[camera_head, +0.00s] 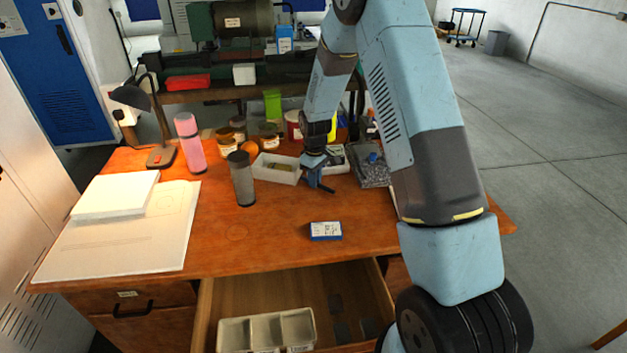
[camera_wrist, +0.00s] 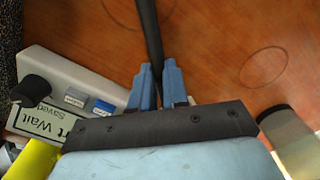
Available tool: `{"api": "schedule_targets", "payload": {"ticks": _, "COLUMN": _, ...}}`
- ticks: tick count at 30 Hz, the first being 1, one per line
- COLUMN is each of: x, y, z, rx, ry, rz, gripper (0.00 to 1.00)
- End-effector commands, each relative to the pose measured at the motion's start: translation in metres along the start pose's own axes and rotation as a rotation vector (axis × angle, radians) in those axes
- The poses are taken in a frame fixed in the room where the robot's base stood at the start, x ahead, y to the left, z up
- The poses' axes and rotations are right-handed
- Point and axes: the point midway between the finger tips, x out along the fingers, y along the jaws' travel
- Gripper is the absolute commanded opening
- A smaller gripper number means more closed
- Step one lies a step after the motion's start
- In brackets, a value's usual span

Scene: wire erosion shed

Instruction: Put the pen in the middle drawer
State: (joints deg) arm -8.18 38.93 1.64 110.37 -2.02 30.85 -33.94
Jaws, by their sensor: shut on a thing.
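The pen (camera_wrist: 148,35) shows in the wrist view as a dark rod between the two blue fingertips. My gripper (camera_wrist: 153,85) is shut on it. The pen's far end runs out of the top of that picture. In the head view my gripper (camera_head: 317,178) is over the back part of the desk, just right of a white tray, and a short dark piece of the pen sticks out by the fingers. The middle drawer (camera_head: 255,291) is pulled open below the desk's front edge. It holds a pale divided organiser (camera_head: 283,331) and several dark flat pieces on its floor.
A blue-and-white box (camera_head: 325,231) lies on the desk (camera_head: 270,235) near the front. A grey bottle (camera_head: 242,180), a pink bottle (camera_head: 190,143), a white tray (camera_head: 277,169) and papers (camera_head: 122,235) are to the left. A grey mesh tray (camera_head: 371,172) is to the right.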

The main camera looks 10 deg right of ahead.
Motion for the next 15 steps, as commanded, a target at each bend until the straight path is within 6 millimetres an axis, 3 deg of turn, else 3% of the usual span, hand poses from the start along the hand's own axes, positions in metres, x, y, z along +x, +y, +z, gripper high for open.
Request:
{"api": "schedule_targets", "payload": {"ticks": 10, "x": 0.0047, "y": -0.0003, "z": -0.0001, "rx": 0.0, "ry": 0.001, "rz": 0.0, "gripper": 0.0}}
{"api": "schedule_targets", "payload": {"ticks": 11, "x": 0.0051, "y": -0.0003, "z": -0.0002, "rx": 0.0, "ry": 0.001, "rz": 0.0, "gripper": 0.15}}
{"api": "schedule_targets", "payload": {"ticks": 15, "x": 0.0047, "y": -0.0004, "z": -0.0003, "rx": 0.0, "ry": 0.001, "rz": 0.001, "gripper": 0.29}}
